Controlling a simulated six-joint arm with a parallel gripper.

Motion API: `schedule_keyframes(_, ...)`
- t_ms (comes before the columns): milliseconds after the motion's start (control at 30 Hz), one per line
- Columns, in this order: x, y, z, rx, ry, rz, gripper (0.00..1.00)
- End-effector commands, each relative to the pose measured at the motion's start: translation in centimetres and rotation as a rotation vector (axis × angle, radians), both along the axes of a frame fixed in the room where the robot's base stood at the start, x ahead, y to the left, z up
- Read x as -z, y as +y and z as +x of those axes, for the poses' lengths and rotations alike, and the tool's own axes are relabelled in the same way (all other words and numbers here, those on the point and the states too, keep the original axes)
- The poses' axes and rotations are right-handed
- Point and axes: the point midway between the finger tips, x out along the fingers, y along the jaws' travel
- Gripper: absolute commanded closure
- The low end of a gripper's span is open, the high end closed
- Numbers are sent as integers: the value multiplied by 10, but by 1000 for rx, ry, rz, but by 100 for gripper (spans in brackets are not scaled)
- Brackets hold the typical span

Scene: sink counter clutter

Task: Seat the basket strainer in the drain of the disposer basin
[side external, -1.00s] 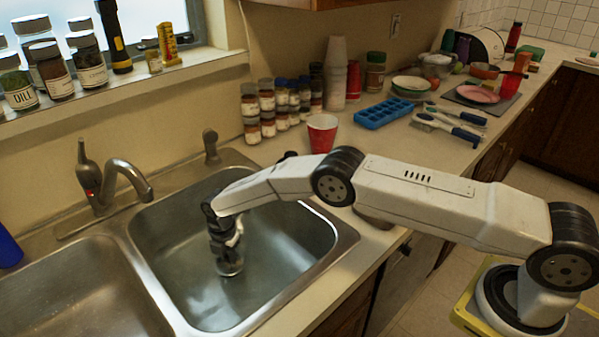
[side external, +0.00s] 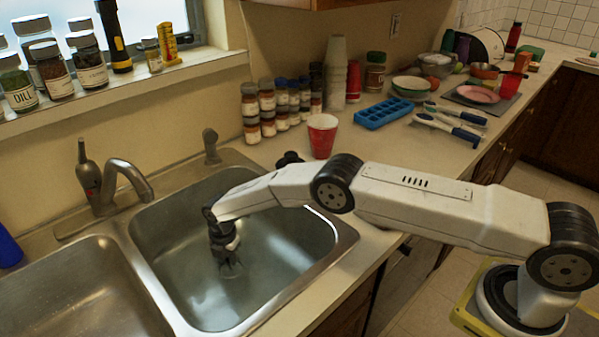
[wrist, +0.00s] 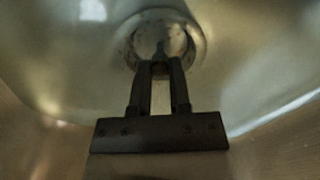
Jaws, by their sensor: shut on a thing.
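The basket strainer (wrist: 174,44) is a small round metal piece with an upright post, at the top middle of the wrist view. My gripper (wrist: 160,62) is shut on its post. A pale round drain rim (wrist: 201,38) shows around the strainer; I cannot tell whether the strainer is fully down in it. In the side view my gripper (side external: 229,261) points down into the right-hand basin (side external: 287,250), close to its floor. There the strainer is mostly hidden by the fingers and dim.
A faucet (side external: 118,180) stands behind the sink. The left basin (side external: 75,290) is empty where visible. A red cup (side external: 322,137), a blue ice tray (side external: 384,113) and several spice jars (side external: 268,103) stand on the counter behind. The basin walls surround my gripper.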

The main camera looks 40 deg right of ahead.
Motion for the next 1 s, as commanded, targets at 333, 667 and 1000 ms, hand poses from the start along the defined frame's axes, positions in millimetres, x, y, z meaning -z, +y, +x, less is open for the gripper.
schedule_keyframes(333, 4, 0, 0, 0, 1, 0, 42)
schedule_keyframes(667, 3, 0, 0, 0, 1, 0, 36)
schedule_keyframes(1000, -10, 0, 0, 0, 0, 0, 36)
